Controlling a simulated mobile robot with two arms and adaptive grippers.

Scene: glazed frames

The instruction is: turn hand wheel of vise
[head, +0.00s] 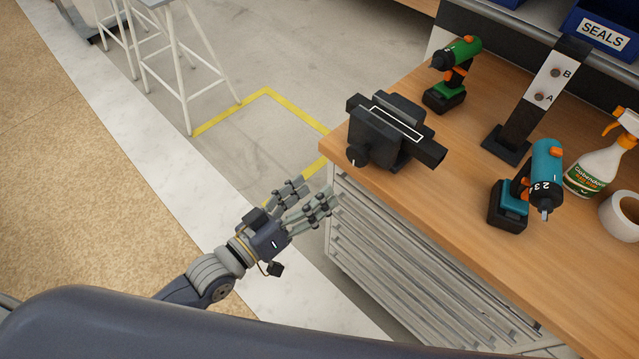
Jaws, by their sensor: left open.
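A dark grey vise (385,138) sits at the left front corner of the wooden workbench. Its small black hand wheel (355,157), with a light mark, is on the side facing me. My left gripper (309,202) is open and empty, beside the front of the bench and in front of and below the hand wheel, apart from it. The far side of the vise is hidden. My right gripper is not in view.
On the workbench (462,190) stand a green drill (460,50), a teal drill (545,170), a black post (522,118) marked A and B, a spray bottle (598,168) and a white roll (622,215). Grey drawers (420,270) are below. White stools (165,50) stand back left.

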